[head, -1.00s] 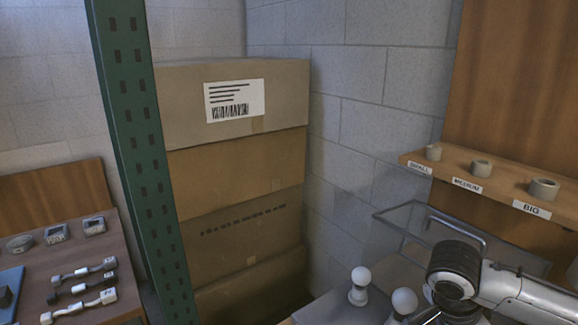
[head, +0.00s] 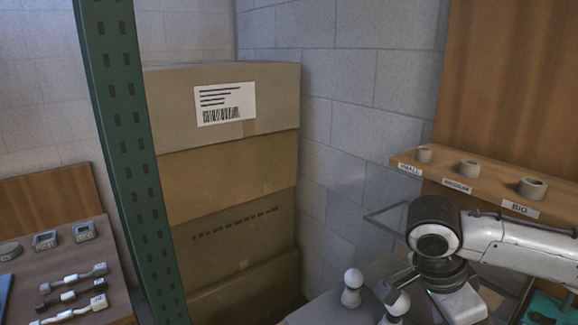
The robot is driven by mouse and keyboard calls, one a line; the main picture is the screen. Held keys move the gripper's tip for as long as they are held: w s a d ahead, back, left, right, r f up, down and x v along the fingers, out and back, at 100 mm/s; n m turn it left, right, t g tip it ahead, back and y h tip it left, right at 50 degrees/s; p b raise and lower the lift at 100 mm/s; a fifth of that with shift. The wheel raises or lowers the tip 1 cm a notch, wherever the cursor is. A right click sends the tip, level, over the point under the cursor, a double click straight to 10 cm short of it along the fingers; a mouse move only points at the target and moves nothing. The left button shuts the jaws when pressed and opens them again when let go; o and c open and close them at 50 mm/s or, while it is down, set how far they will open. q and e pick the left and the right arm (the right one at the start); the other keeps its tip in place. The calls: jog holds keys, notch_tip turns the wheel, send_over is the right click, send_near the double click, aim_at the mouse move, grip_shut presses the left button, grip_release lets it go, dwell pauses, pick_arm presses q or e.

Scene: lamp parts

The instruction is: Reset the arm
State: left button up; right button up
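My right arm comes in from the right, and its white and black wrist hangs over the grey surface at the lower right. The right gripper (head: 396,290) points down and left, close to a white bulb (head: 395,306) that it partly covers. I cannot tell whether it touches the bulb or whether its fingers are open. Another white bulb (head: 352,287) stands upright just to the left, apart from the gripper. My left gripper is not in view.
A wooden shelf (head: 480,186) at the right holds three rings above labels SMALL, MEDIUM and BIG. Stacked cardboard boxes (head: 225,150) and a green post (head: 127,130) stand at centre left. A side table (head: 40,277) holds small parts.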

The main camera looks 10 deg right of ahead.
jog(key=v, duration=0.3)
jog(key=shift+r, duration=0.15)
jog(key=x, duration=1)
jog(key=shift+s+d+f, duration=0.1)
jog(key=shift+s+f, duration=0.05)
jog(key=shift+f, duration=0.2)
jog(key=n+t, duration=0.1)
jog(key=n, duration=0.3)
jog(key=shift+w+r+n+t, duration=0.25)
jog(key=shift+w+n+t, duration=0.05)
jog(key=shift+w+t, duration=0.1)
jog(key=n+t, duration=0.1)
jog(key=n, duration=0.2)
jog(key=shift+w+y, duration=0.15)
jog(key=shift+y, duration=0.15)
jog(key=m+g, duration=0.1)
jog(key=m, duration=0.4)
jog(key=m+g, duration=0.1)
jog(key=shift+s+m+h, duration=0.35)
jog(key=shift+m+h, duration=0.05)
jog(key=m+g, duration=0.1)
jog(key=m, duration=0.1)
jog(key=m+g, duration=0.1)
jog(key=m, duration=0.1)
jog(key=m+g, duration=0.1)
jog(key=m, duration=0.1)
jog(key=shift+s+m+y, duration=0.3)
jog(key=shift+y, duration=0.1)
jog(key=shift+a, duration=0.2)
